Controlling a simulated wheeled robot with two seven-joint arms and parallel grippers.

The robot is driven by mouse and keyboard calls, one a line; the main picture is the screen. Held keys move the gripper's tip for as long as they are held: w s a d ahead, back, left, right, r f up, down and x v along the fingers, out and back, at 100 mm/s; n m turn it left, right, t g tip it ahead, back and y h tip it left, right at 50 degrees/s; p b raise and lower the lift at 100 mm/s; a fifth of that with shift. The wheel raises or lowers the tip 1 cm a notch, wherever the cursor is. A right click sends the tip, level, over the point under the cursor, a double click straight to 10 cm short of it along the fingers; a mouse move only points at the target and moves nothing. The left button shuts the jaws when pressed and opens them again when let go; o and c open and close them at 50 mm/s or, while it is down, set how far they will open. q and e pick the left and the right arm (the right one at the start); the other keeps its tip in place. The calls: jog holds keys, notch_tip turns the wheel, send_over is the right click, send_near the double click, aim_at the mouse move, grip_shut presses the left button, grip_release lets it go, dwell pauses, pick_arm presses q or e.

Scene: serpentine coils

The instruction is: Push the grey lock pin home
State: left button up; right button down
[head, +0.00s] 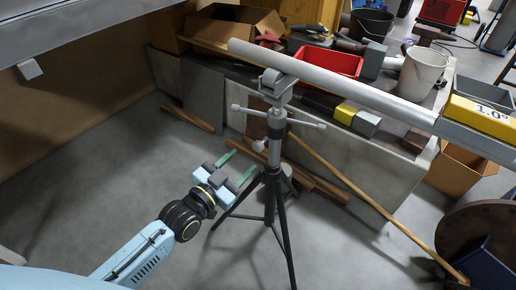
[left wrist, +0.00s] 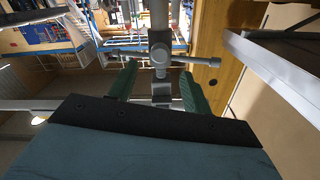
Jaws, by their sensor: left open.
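A grey knob-ended pin (head: 258,146) sticks out from the left side of the tripod stand's column (head: 275,150); I take it for the lock pin. My left gripper (head: 240,165) has green fingers spread open and empty, a little below and left of the pin, pointing toward the stand. In the left wrist view the gripper (left wrist: 158,70) has its fingers on either side of the grey column, with a round grey knob (left wrist: 160,53) between the tips. I cannot tell how far the pin stands out, nor whether anything touches. My right gripper is not in view.
The stand carries a long grey tube (head: 320,76) across its head. A crossbar handle (head: 300,122) sticks out both ways and the legs (head: 271,200) spread below. A cluttered bench with a red tray (head: 330,62) stands behind. The floor to the left is clear.

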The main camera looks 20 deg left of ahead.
aim_at(256, 149)
pick_arm(q)
jog(key=b+x, duration=0.1)
jog(key=x, duration=0.6)
jog(key=shift+w+f+b, duration=0.1)
jog(key=shift+f+b, duration=0.05)
jog(key=shift+b, duration=0.25)
jog(key=shift+w+d, duration=0.2)
jog(key=shift+w, duration=0.3)
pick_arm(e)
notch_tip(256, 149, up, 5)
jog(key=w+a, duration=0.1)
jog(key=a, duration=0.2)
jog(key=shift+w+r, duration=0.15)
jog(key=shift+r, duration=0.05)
pick_arm(q)
grip_shut()
